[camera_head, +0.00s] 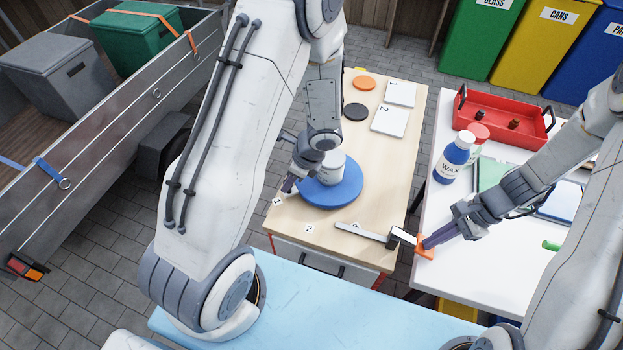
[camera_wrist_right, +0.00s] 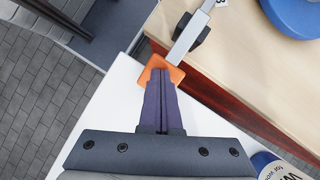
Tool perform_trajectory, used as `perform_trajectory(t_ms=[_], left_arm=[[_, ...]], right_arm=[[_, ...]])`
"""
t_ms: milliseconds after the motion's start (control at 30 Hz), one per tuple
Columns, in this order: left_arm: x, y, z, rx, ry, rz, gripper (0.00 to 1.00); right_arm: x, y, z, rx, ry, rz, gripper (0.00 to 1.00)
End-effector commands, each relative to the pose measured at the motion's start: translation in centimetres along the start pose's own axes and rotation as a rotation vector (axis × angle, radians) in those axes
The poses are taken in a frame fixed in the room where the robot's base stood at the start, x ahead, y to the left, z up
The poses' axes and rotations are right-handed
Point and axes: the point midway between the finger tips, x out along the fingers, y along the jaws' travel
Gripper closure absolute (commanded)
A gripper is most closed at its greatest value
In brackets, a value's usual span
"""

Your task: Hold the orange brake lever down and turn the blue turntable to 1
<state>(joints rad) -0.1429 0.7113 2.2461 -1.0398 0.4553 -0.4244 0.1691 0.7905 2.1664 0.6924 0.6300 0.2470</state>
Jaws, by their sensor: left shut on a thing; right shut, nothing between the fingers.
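The blue turntable (camera_head: 340,195) lies on the wooden bench (camera_head: 382,165) with a white jar (camera_head: 331,168) on it. My left gripper (camera_head: 289,184) is at the turntable's left edge, close to the label 1 (camera_head: 278,201), and is shut on it; the exact contact is partly hidden. The brake lever's orange pad (camera_head: 425,252) sticks out past the bench's right edge, and also shows in the right wrist view (camera_wrist_right: 174,73). My right gripper (camera_head: 426,243) is shut and empty, its fingertips over the pad and seemingly touching it. The lever's metal bar (camera_head: 360,232) runs left over the bench.
The label 2 (camera_head: 309,229) lies at the bench's front. White cards (camera_head: 389,121), a black disc (camera_head: 355,112) and an orange disc (camera_head: 364,83) lie behind the turntable. A blue-white wax bottle (camera_head: 452,160) and a red tray (camera_head: 502,112) stand on the white table (camera_head: 480,270).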

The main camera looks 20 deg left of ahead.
Motion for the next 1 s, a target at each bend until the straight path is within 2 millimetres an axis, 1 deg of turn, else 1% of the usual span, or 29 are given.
perform_trajectory(t_ms=[267, 300, 333, 367, 633, 767, 867, 1000], left_arm=[[-0.1, -0.1, -0.1, 0.001, 0.002, -0.005, 1.00], [-0.1, -0.2, -0.1, 0.001, 0.002, -0.005, 0.53], [-0.1, -0.1, -0.1, 0.001, 0.002, -0.004, 0.41], [-0.1, -0.1, 0.0, 0.001, 0.002, -0.004, 0.39], [0.0, 0.0, 0.0, 0.000, 0.001, -0.001, 0.39], [-0.7, -0.1, 0.0, -0.001, 0.000, -0.003, 0.39], [-2.0, -0.1, 0.0, -0.001, 0.000, -0.006, 0.39], [-5.0, -0.2, -0.1, -0.001, 0.003, -0.009, 0.39]], right_arm=[[0.0, 0.0, 0.0, 0.000, 0.000, 0.000, 1.00], [0.0, 0.0, 0.0, 0.000, 0.000, 0.000, 1.00], [0.0, 0.0, 0.0, 0.000, 0.000, 0.000, 1.00], [0.0, 0.0, 0.0, 0.000, 0.000, 0.000, 1.00], [0.0, 0.0, 0.0, 0.000, 0.000, 0.000, 1.00], [0.0, 0.0, 0.0, 0.000, 0.000, 0.000, 1.00], [0.0, 0.0, 0.0, 0.000, 0.000, 0.000, 1.00], [0.0, 0.0, 0.0, 0.000, 0.000, 0.000, 1.00]])
